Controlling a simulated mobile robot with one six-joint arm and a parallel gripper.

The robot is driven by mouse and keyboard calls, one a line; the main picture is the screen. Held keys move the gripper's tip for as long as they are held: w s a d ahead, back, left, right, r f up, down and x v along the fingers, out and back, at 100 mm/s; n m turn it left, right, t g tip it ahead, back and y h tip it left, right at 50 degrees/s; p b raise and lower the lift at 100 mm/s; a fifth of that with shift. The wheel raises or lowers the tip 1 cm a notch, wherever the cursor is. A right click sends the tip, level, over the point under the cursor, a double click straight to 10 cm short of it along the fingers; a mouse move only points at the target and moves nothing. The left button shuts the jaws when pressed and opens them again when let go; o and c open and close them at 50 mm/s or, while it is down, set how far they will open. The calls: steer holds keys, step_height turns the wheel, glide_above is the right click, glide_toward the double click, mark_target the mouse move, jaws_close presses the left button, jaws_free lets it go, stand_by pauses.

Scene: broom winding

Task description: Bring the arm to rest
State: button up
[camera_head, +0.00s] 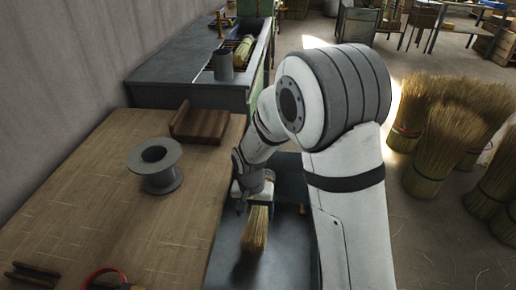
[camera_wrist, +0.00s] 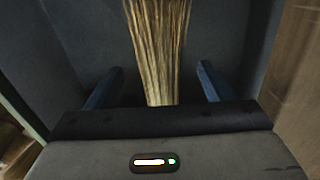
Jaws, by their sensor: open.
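My gripper (camera_wrist: 160,85) is open, with its two blue fingers apart on either side of a bundle of straw (camera_wrist: 158,45) in the wrist view. A gap shows between each finger and the straw. In the head view my arm reaches down to the dark grey tray (camera_head: 290,225) beside the wooden table. The straw bundle (camera_head: 255,228) lies in that tray, just in front of my gripper. My gripper's fingertips are mostly hidden in the head view, and the bundle's far end is hidden under my wrist.
The wooden table (camera_head: 100,225) at the left carries a grey spool (camera_head: 155,165) and a brown wooden block (camera_head: 200,125). A grey bench (camera_head: 190,75) with a grey cup (camera_head: 222,65) stands behind. Several straw bundles (camera_head: 440,140) stand on the floor at right.

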steer(key=shift+r, duration=0.1)
steer(key=s+d+r+t+p, duration=0.15)
steer(key=d+r+p, duration=0.3)
steer(key=r, duration=0.45)
steer(key=s+d+r+p, duration=0.3)
steer(key=d+r, duration=0.2)
steer(key=r, duration=0.4)
steer(key=s+d+r+p, duration=0.3)
steer(key=s+d+r, duration=0.1)
steer(key=r, duration=0.3)
steer(key=s+d+r+n+t+p, duration=0.1)
steer(key=s+d+r+p, duration=0.2)
steer(key=s+r, duration=0.4)
steer(key=shift+d+r+n+y, duration=0.3)
steer(key=shift+d, duration=0.35)
steer(key=shift+c, duration=0.5)
